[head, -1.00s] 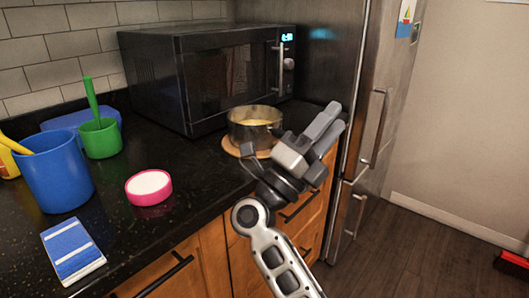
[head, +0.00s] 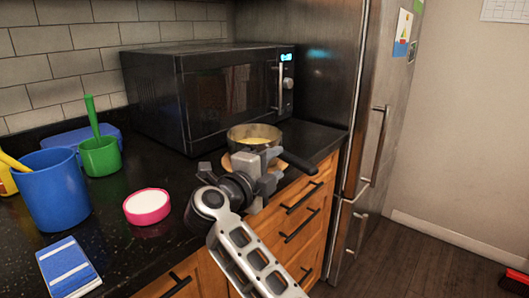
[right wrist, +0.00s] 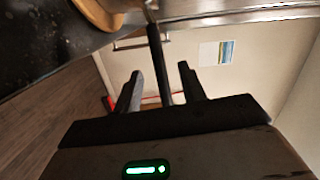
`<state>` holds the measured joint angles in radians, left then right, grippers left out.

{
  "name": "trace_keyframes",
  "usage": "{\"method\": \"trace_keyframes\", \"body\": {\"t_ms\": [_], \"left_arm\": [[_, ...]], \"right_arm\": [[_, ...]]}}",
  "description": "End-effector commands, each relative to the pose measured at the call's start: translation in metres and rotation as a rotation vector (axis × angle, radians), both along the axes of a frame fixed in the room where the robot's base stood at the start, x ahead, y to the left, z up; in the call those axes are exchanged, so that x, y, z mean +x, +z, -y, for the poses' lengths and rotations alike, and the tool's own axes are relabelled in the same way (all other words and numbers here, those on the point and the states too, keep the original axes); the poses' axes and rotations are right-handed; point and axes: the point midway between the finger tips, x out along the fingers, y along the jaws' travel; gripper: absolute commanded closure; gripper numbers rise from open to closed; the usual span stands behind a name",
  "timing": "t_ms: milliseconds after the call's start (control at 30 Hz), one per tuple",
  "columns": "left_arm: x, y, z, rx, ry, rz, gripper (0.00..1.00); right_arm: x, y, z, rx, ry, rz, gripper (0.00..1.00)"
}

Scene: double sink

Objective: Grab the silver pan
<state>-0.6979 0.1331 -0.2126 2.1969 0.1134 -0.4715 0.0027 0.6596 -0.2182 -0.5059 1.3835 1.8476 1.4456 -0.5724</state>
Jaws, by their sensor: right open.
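The silver pan (head: 240,134) sits upright on the counter in front of the microwave, with yellowish contents. Its dark handle (head: 299,162) points right and toward the counter's front edge. My right gripper (head: 271,168) is open just in front of the pan and partly covers its lower side. In the right wrist view the dark handle (right wrist: 156,55) runs between the two spread fingers (right wrist: 161,85), with gaps on both sides. My left gripper is not in view.
The black microwave (head: 225,90) stands behind, the fridge (head: 355,130) to the right. A pink-rimmed tub (head: 147,205), blue cup (head: 52,190) and green cup (head: 100,157) stand left. Drawers with handles (head: 301,198) are below.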

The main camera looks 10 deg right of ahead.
Motion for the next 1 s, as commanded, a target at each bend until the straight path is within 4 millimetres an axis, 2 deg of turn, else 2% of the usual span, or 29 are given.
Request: {"method": "trace_keyframes", "body": {"t_ms": [267,500,833,967,1000], "left_arm": [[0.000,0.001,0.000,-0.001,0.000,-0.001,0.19],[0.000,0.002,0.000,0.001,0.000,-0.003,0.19],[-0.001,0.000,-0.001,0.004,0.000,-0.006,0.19],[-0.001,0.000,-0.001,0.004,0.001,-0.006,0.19],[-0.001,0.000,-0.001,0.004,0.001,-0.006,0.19]], "right_arm": [[0.016,0.000,0.016,-0.002,-0.002,0.002,0.59],[0.041,-0.003,0.040,-0.003,-0.002,0.001,0.59],[0.046,-0.004,0.045,0.001,0.001,0.001,0.59],[0.046,-0.004,0.045,0.001,0.001,0.002,0.95],[0.046,-0.004,0.045,0.001,0.001,0.002,1.00]]}}
